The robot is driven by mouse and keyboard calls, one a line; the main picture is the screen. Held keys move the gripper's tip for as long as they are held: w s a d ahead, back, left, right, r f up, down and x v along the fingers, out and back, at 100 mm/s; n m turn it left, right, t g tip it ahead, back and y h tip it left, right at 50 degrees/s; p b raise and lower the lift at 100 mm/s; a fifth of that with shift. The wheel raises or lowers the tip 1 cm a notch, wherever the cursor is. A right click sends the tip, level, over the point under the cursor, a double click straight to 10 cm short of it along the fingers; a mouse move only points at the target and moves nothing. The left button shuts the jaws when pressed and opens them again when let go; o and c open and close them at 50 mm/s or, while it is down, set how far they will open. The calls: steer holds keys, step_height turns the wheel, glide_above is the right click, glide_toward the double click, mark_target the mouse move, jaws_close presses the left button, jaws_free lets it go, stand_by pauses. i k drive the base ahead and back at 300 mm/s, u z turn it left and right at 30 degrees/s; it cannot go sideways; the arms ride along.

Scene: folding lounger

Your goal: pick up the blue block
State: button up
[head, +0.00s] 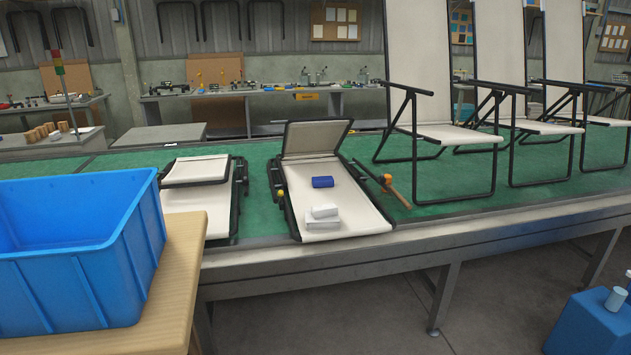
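The blue block (322,182) is small and dark blue. It lies on the cream fabric of a partly unfolded lounger (360,222) on the green-topped bench, near the middle of the head view. The lounger's back panel (313,139) is raised behind the block. A white block (325,211) lies nearer to me on the same fabric, on or against a flat pale grey piece (322,222). The blue block is apart from both. My gripper does not show in this view.
A large blue crate (75,270) stands on a wooden table (180,275) at front left. A folded lounger (195,171) lies left of the block. An orange-headed tool (387,181) lies to its right. Upright loungers (425,60) stand along the bench at right.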

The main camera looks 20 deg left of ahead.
mark_target(321, 181)
steer(key=i, duration=1)
steer(key=u, duration=0.65)
steer(key=k, duration=1.15)
steer(key=z, duration=0.7)
steer(key=i, duration=2.8)
steer(key=u, duration=1.9)
steer(key=i, duration=1)
steer(key=u, duration=0.9)
